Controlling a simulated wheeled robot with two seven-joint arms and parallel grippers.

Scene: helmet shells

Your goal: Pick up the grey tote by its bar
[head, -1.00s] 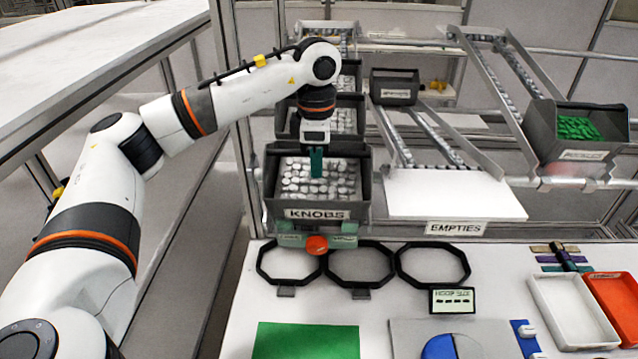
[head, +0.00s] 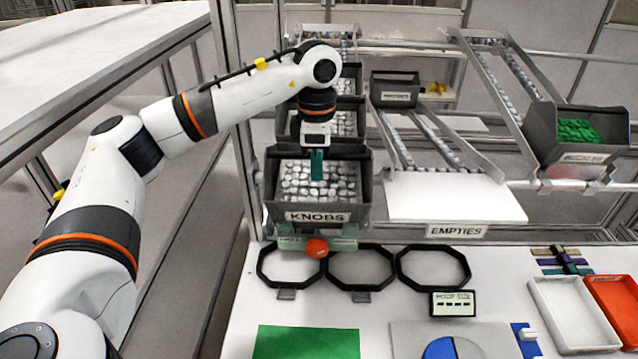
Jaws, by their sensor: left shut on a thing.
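The grey tote (head: 356,209) labelled KNOBS is full of silvery-white knobs (head: 318,181). It sits at the front end of its rack lane, behind the white worktable. My right gripper is not in view.
More knob totes (head: 346,124) stand behind in the same lane. An empties ramp (head: 455,197) lies to the right, and a grey tote of green parts (head: 572,153) sits further right. Octagonal black rings (head: 360,285) and an orange button (head: 317,247) are in front.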

